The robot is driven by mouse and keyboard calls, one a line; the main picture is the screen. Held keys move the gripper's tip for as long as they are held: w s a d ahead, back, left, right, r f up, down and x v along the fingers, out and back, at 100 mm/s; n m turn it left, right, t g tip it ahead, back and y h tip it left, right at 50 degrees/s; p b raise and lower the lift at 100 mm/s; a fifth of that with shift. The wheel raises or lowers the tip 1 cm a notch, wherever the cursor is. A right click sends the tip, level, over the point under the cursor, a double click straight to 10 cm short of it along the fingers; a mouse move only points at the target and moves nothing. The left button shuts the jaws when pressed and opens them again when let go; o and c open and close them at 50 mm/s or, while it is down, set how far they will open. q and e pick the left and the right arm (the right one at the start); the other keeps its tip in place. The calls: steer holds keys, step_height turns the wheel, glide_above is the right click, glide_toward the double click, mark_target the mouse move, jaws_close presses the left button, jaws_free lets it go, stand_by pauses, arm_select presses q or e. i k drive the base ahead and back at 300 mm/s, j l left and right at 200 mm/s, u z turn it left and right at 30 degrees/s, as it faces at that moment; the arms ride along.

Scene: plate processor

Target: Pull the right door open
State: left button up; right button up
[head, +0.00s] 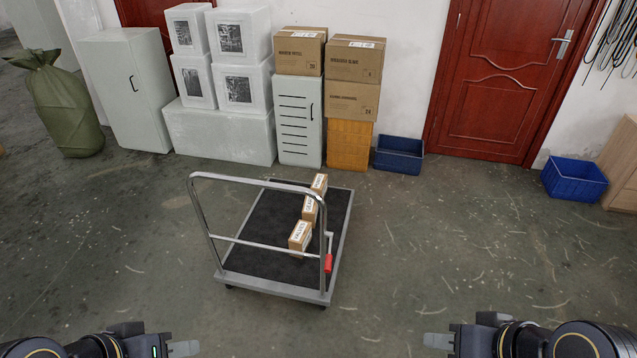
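The right door (500,75) is a red-brown panelled door in the back wall, right of the stacked boxes. It looks shut in its frame. Its silver lever handle (563,46) is on the door's right side. My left gripper (186,348) is at the bottom left edge, partly cut off, far from the door. My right gripper (437,341) is at the bottom edge right of centre, also far from the door. Nothing shows held by either one. Their finger gaps cannot be made out.
A platform trolley (262,282) with several small cartons stands mid-floor. Blue crates (399,155) (574,180) flank the door at floor level. Stacked cartons (352,98) and white cabinets (299,120) line the wall. The floor (460,220) before the door is clear.

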mark_target(504, 69)
steer(key=i+l+z, duration=0.7)
steer(key=i, duration=0.2)
steer(key=i+l+z, duration=0.35)
steer(key=i+j+z, duration=0.1)
steer(key=i+z, duration=0.25)
steer(key=i, duration=2.25)
steer(key=i+u, duration=0.25)
steer(key=i, duration=0.2)
steer(key=i+l+u, duration=0.25)
steer(key=i, duration=0.2)
steer(key=i+l+u, duration=0.15)
steer(key=i+u, duration=0.15)
steer(key=i+l+u, duration=0.55)
steer(key=i+l, duration=0.05)
steer(key=i, duration=0.1)
